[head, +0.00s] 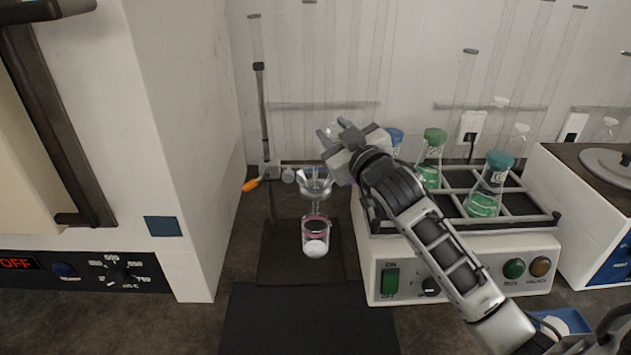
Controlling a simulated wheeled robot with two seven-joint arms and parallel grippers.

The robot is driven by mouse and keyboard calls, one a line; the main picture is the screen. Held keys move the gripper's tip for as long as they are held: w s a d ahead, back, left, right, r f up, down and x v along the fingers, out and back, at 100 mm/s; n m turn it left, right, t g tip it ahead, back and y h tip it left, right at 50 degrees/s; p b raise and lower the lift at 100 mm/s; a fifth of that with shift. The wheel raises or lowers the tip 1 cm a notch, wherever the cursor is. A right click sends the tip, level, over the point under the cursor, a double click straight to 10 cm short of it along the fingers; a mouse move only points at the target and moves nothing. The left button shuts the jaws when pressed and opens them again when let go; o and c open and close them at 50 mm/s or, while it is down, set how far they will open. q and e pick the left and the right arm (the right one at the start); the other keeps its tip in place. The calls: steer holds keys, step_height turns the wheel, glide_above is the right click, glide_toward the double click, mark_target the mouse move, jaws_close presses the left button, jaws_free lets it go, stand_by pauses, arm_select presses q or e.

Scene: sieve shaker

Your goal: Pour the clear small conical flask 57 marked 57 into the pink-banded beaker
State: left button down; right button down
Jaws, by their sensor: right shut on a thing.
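The pink-banded beaker (316,238) stands upright on a dark base below the glass funnel (314,181), with white material in its bottom. My right gripper (337,134) is above and slightly right of the funnel and beaker, at the back. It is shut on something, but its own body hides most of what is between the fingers. I cannot make out a flask marked 57 or read any such mark. My left gripper is not in view.
A stand with an orange-handled clamp (250,185) is left of the funnel. A shaker (460,268) with green-liquid flasks (483,203) is on the right, partly behind my right arm. A white oven (180,130) fills the left. A dark mat (308,318) lies clear in front.

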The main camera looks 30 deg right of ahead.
steer(key=shift+a+r+n, duration=0.6)
steer(key=shift+r+n, duration=0.15)
steer(key=shift+n, duration=0.05)
steer(key=shift+s+a+r+n+b, duration=0.1)
steer(key=shift+a+r+n+b, duration=0.3)
steer(key=shift+a+n, duration=0.35)
steer(key=shift+f+n+y+b, duration=0.3)
steer(key=shift+n+b, duration=0.25)
steer(key=shift+a+f+n+t+b, duration=0.2)
steer(key=shift+n+t+b, duration=0.15)
steer(key=shift+n, duration=0.15)
steer(key=shift+r, duration=0.2)
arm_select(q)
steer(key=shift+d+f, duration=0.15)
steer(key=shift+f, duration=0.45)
arm_select(e)
steer(key=shift+n, duration=0.3)
arm_select(q)
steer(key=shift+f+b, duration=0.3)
steer(key=shift+b, duration=0.1)
arm_select(e)
steer(key=shift+f+n, duration=0.15)
steer(key=shift+n, duration=0.45)
